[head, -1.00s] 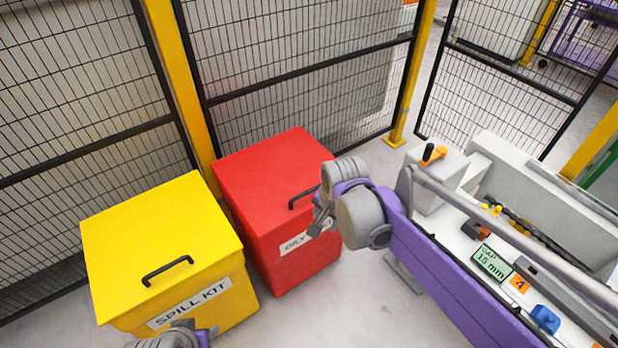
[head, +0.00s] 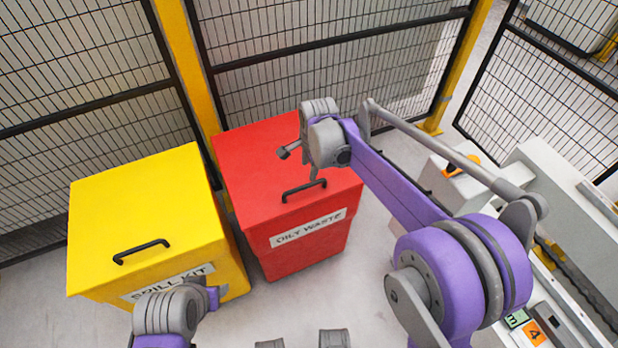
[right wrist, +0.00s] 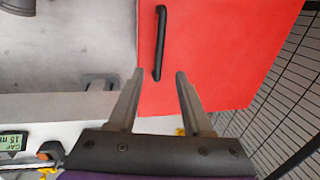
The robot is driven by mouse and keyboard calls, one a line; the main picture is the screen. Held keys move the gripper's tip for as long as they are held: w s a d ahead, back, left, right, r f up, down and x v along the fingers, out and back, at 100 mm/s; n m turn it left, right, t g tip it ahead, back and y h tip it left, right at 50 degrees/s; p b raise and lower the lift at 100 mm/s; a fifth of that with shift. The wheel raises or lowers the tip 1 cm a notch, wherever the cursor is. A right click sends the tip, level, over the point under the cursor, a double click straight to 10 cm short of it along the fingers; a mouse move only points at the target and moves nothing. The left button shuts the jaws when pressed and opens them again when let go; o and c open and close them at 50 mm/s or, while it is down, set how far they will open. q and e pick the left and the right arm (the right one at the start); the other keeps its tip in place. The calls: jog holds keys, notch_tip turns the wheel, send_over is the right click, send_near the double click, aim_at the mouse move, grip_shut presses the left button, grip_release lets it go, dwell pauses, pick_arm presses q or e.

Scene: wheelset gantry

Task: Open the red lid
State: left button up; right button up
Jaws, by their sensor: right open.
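The red bin's lid (head: 260,155) is shut on a box labelled "OILY WASTE" and carries a black handle (head: 304,190) near its front edge. My right gripper (head: 300,168) is above the lid, just behind the handle in the head view. In the right wrist view the lid (right wrist: 225,50) fills the middle, and the handle (right wrist: 160,42) lies beyond the gap between the open, empty fingers (right wrist: 160,75). Nothing is between the fingertips. My left arm (head: 170,312) shows at the bottom left; its fingers cannot be made out.
A yellow "SPILL KIT" bin (head: 140,215) with a black handle stands left of the red bin. Mesh fencing with yellow posts (head: 183,70) runs close behind both. A pale machine bench (head: 560,190) stands at the right. Floor is clear in front of the bins.

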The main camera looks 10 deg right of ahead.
aim_at(305, 185)
jog(key=f, duration=0.3)
jog(key=w+f+b, duration=0.1)
jog(key=f, duration=0.3)
jog(key=a+f, duration=0.1)
jog(key=f, duration=0.2)
jog(key=shift+w+f, duration=0.15)
jog(key=shift+w, duration=0.2)
jog(key=shift+d, duration=0.1)
grip_shut()
dwell(0.8)
